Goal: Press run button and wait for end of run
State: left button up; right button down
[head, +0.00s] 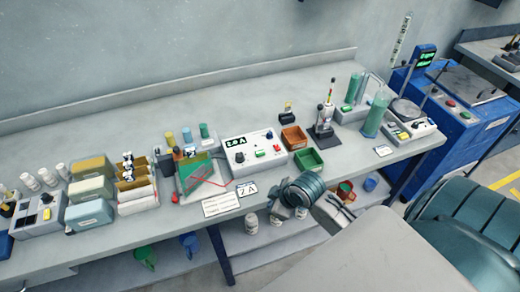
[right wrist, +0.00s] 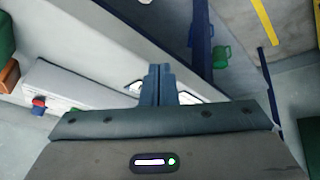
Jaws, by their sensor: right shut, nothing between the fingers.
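A white power unit (head: 252,150) with a green lit display reading about 2.0 A stands on the bench. Its front carries a black knob, a green button (head: 261,154) and a red button (head: 277,148). I cannot read which button is marked run. My right gripper (head: 333,212) is in front of the bench's front edge, right of the power unit and apart from it. In the right wrist view its two fingers (right wrist: 159,82) are together with nothing between them. My left gripper is not in view.
A brown tray (head: 294,137) and a green tray (head: 308,160) sit right of the power unit. A green board (head: 196,172) leans at its left, with cards in front. A blue cabinet (head: 455,130) with buttons and a green display stands at the right. Lower shelf holds jars.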

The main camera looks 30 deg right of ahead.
jog(key=w+r+n, duration=0.2)
jog(key=w+r, duration=0.1)
jog(key=r, duration=0.2)
notch_tip(320, 180, up, 10)
jog(key=n+t+y, duration=0.3)
jog(key=n, duration=0.3)
send_over(263, 153)
jog(key=shift+r, duration=0.1)
notch_tip(263, 153, down, 8)
jog(key=b, duration=0.5)
jog(key=shift+r+b, duration=0.2)
jog(key=shift+b, duration=0.2)
jog(key=shift+f+b, duration=0.35)
jog(key=shift+f, duration=0.3)
jog(key=shift+f, duration=0.1)
jog(key=shift+f, duration=0.3)
